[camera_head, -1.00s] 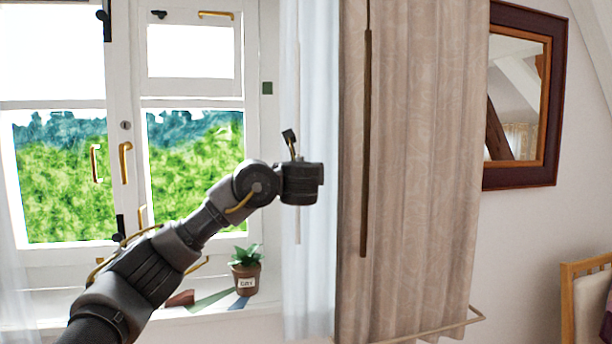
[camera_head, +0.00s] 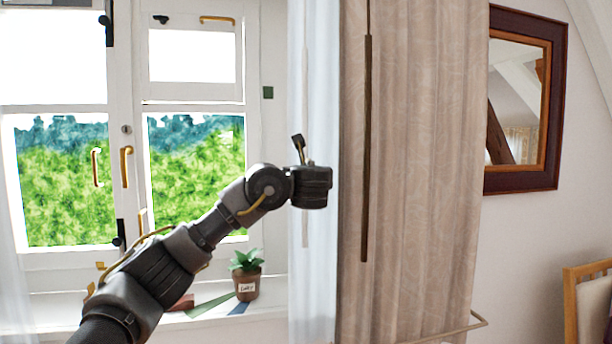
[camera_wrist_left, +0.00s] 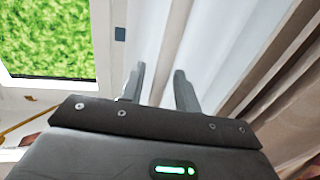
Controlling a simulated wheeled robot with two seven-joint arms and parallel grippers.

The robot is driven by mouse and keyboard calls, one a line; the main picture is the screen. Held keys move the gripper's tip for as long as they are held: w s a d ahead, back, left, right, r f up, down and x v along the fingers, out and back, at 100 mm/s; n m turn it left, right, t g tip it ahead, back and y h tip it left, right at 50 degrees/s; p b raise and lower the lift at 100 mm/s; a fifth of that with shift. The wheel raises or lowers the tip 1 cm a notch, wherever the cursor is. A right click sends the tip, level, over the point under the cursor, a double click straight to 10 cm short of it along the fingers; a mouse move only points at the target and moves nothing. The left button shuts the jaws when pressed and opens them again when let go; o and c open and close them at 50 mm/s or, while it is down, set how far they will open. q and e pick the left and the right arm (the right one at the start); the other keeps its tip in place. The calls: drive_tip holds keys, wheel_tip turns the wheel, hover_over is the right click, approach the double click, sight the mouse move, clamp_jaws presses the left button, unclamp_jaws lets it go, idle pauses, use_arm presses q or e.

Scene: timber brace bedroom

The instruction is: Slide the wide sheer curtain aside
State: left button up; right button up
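The white sheer curtain (camera_head: 317,80) hangs bunched in a narrow strip between the window and the beige curtain. A thin pale rod (camera_head: 305,225) hangs along it. My left gripper (camera_head: 318,186) is in front of the sheer at mid-height; its fingers are hidden there by the wrist. In the left wrist view, the fingers of the left gripper (camera_wrist_left: 160,85) stand apart, with the sheer curtain (camera_wrist_left: 215,45) behind and between them. My right gripper is out of view.
The beige curtain (camera_head: 425,150) with a dark rod (camera_head: 367,150) hangs right of the sheer. A potted plant (camera_head: 247,280) stands on the sill (camera_head: 212,312) below my left arm. A framed mirror (camera_head: 555,100) and a chair (camera_head: 570,300) are at right.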

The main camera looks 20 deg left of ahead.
use_arm(q)
drive_tip(key=b+v, duration=0.3)
drive_tip(key=v, duration=0.7)
drive_tip(key=shift+s+d, duration=0.15)
drive_tip(key=shift+s, duration=0.15)
